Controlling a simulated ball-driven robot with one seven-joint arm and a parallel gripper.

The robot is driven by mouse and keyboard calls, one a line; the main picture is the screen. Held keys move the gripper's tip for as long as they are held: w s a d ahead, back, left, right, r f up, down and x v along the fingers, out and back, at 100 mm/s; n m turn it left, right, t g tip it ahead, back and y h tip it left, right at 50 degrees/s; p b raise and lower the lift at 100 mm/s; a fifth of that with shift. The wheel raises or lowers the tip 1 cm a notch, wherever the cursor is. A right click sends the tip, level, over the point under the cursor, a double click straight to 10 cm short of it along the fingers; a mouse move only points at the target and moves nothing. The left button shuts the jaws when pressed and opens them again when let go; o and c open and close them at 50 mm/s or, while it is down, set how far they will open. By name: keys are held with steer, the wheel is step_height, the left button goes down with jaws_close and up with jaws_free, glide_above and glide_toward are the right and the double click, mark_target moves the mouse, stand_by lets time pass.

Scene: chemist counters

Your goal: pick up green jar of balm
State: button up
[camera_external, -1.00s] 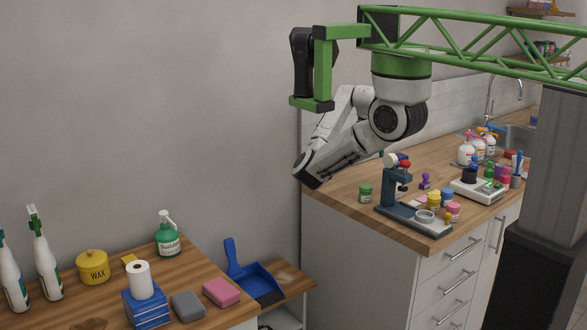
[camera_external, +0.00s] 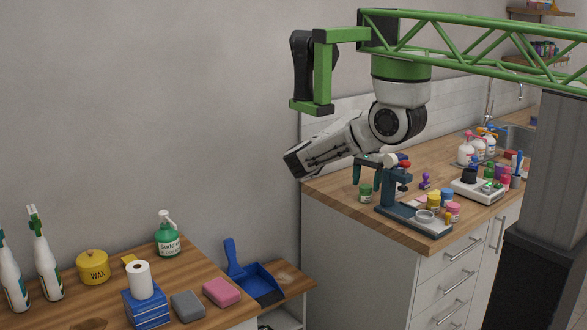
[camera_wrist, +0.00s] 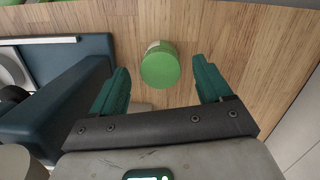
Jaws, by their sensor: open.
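The green jar of balm (camera_external: 365,193) stands upright on the wooden counter, left of a dark blue press-like stand (camera_external: 393,194). In the wrist view the green lid of the jar (camera_wrist: 160,66) shows ahead of my gripper (camera_wrist: 165,84), roughly centred between its two dark green fingers. The fingers are spread with a gap on each side of the jar. In the external view my gripper (camera_external: 367,170) is just above and beside the jar. It is open and holds nothing.
The blue stand (camera_wrist: 70,95) is close to the left finger in the wrist view. Yellow and pink jars (camera_external: 434,200) and a white scale (camera_external: 478,190) stand to the right. The counter's edge (camera_wrist: 302,85) lies to the right in the wrist view.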

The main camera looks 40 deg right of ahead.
mark_target(366, 186)
steer(key=shift+a+f+p, duration=0.2)
steer(key=shift+f+p, duration=0.15)
steer(key=shift+f, duration=1.8)
steer(key=c, duration=1.1)
